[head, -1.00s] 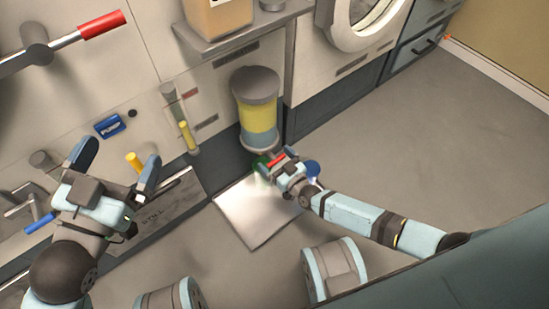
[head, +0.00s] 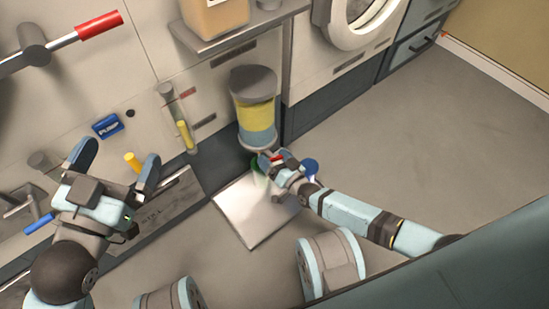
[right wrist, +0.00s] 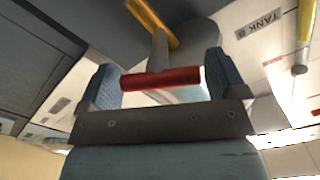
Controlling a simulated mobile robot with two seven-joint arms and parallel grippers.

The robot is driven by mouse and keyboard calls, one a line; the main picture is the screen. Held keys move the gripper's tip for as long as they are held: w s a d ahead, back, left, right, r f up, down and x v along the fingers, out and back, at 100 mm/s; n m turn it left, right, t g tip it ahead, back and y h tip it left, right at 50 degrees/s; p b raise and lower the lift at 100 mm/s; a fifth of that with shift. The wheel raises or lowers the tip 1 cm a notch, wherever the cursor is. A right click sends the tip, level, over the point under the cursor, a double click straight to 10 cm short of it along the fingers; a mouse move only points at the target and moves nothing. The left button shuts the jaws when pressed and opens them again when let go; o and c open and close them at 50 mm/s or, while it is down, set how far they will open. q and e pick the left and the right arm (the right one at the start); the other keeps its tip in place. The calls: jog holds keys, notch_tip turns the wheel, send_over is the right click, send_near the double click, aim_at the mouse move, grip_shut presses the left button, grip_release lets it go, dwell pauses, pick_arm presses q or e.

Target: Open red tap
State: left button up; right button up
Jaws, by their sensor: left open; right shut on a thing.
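The red tap handle (head: 278,157) is under the clear cylinder (head: 257,114), which holds a yellow layer above a blue one. My right gripper (head: 273,161) is shut on the red handle. In the right wrist view the red handle (right wrist: 160,78) lies crosswise between the two fingers of my right gripper (right wrist: 158,85). The tap's outlet is hidden by the gripper. My left gripper (head: 117,162) is open and empty, in front of the wall panel at left.
A green part (head: 256,163) and a blue round part (head: 309,166) flank my right gripper. A pale square plate (head: 245,212) lies on the floor below. Floor at right is clear.

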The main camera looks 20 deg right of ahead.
jog(key=o, duration=0.6)
pick_arm(q)
jog(key=shift+a, duration=0.1)
pick_arm(e)
jog(key=shift+o, duration=0.2)
jog(key=shift+s, duration=0.1)
jog(key=shift+s+d, duration=0.15)
jog(key=shift+s, duration=0.2)
pick_arm(q)
jog(key=shift+s+d+f+n+g+y+p, duration=0.25)
jog(key=shift+s+d+n+g+p, duration=0.3)
jog(key=shift+n+p, duration=0.5)
jog(key=shift+s+d+f+n+g+y+p, duration=0.25)
jog(key=shift+s+n+p, duration=0.4)
jog(key=shift+p, duration=0.8)
pick_arm(e)
jog(key=v, duration=1.3)
